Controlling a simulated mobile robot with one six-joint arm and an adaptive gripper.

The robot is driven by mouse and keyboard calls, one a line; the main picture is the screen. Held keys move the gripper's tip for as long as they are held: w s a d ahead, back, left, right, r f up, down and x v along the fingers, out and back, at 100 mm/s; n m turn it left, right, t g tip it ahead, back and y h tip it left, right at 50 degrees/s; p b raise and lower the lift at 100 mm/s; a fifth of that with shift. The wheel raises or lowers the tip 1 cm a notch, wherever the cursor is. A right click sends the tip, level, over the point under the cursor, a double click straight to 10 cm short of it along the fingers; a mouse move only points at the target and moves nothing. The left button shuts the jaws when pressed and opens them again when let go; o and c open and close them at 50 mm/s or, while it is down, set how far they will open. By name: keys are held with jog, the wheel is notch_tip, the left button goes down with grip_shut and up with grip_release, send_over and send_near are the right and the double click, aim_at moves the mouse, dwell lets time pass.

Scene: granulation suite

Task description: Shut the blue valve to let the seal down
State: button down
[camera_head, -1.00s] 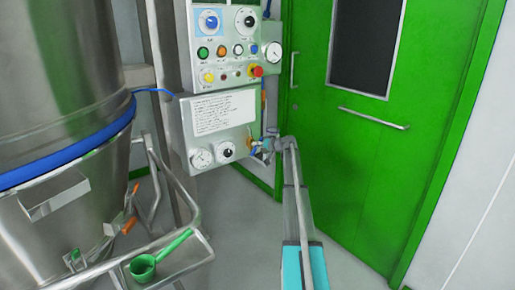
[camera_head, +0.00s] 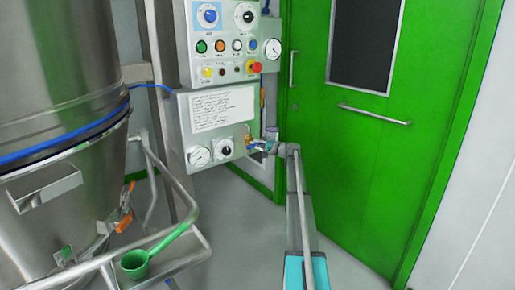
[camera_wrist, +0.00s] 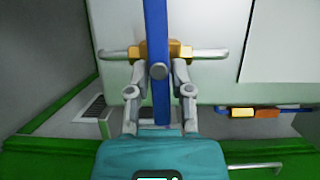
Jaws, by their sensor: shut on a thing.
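The blue valve handle (camera_wrist: 157,100) is a long flat lever, upright in the wrist view. It crosses the brass valve body (camera_wrist: 181,50) and its grey pipe at about a right angle in that view. My gripper (camera_wrist: 158,78) has a finger on each side of the lever and is shut on it. In the head view my gripper (camera_head: 270,147) is at the lower right side of the lower control box (camera_head: 183,135), where the valve is small and partly hidden. The blue seal band (camera_head: 65,149) circles the steel vessel at left as a thin line.
The upper panel (camera_head: 195,30) carries knobs, buttons and a red stop button (camera_head: 256,67). A green door (camera_head: 385,150) stands close behind on the right. A green scoop (camera_head: 135,264) rests on a steel tray at lower left. Grey floor is clear around my arm.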

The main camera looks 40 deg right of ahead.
jog(key=shift+m, duration=0.3)
jog(key=c, duration=0.5)
grip_release()
jog(key=shift+s, duration=0.1)
jog(key=v, duration=1.1)
jog(key=shift+s+d+f, duration=0.2)
jog(key=shift+s+d, duration=0.05)
jog(key=shift+s, duration=0.1)
jog(key=shift+s, duration=0.15)
